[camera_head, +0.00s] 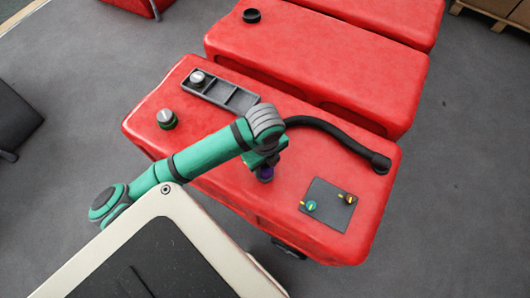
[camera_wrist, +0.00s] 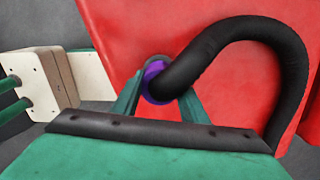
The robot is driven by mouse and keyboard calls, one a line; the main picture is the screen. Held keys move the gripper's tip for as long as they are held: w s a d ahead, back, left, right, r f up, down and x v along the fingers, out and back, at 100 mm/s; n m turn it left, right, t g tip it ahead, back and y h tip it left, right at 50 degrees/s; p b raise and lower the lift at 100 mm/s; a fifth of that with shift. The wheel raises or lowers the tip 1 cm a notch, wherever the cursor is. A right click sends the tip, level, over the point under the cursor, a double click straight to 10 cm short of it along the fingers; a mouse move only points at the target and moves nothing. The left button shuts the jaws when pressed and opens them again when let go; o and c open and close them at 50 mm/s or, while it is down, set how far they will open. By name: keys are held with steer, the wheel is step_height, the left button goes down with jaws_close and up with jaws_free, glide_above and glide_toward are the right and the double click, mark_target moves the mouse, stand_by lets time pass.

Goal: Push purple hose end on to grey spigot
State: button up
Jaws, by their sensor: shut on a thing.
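The purple hose end (camera_wrist: 156,84) is a purple collar on a thick black hose (camera_wrist: 245,26). My gripper (camera_wrist: 160,99) is shut on it, one finger on each side, in the wrist view. In the head view my gripper (camera_head: 266,166) is over the near side of the front red tank, with the purple hose end (camera_head: 265,174) just below it. The hose (camera_head: 335,130) arches right to a black fitting on the tank top. A greyish rim shows behind the collar in the wrist view; I cannot tell if it is the grey spigot or whether the hose end sits on it.
The front red tank (camera_head: 225,177) carries a grey tray (camera_head: 222,92) with compartments, a capped neck (camera_head: 166,119) and a dark panel (camera_head: 328,205) with two small valves. More red tanks (camera_head: 320,60) stand behind. Grey floor (camera_head: 460,180) is clear at right.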

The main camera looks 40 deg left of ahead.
steer(key=shift+f, duration=0.25)
steer(key=shift+f, duration=0.65)
steer(key=o, duration=1.5)
steer(key=shift+d, duration=0.1)
steer(key=shift+r, duration=0.15)
steer(key=shift+r, duration=4.15)
steer(key=shift+w, duration=0.1)
